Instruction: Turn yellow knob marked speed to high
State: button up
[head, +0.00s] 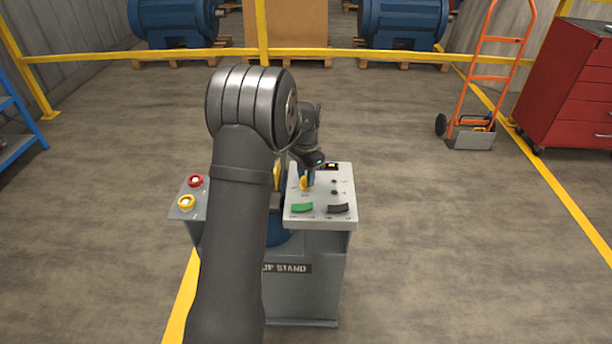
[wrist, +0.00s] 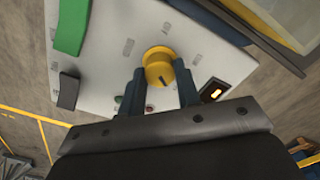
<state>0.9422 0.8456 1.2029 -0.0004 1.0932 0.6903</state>
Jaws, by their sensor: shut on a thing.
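The yellow knob (wrist: 158,64) sits on a light grey control panel (wrist: 115,47), with a dark pointer mark on its face. My gripper (wrist: 160,82) is at the knob, its two blue-grey fingers on either side of it and shut on it. In the head view the knob (head: 305,184) shows partly below my gripper (head: 308,174), on the panel (head: 338,196) of the stand. The labels around the knob are too small to read.
The panel also bears a green rocker (head: 302,208), a black rocker (head: 338,208) and a lit orange display (wrist: 214,91). A side box at left has a red button (head: 195,181) and a yellow one (head: 187,202). An orange hand truck (head: 490,75) and a red cabinet (head: 570,90) stand at right.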

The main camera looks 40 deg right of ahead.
dwell(0.3)
jog(key=o, duration=1)
notch_tip(320, 180, up, 18)
jog(key=shift+f, duration=0.2)
jog(key=shift+f, duration=0.1)
notch_tip(320, 180, down, 17)
jog(key=shift+f, duration=0.2)
dwell(0.4)
jog(key=shift+r, duration=0.1)
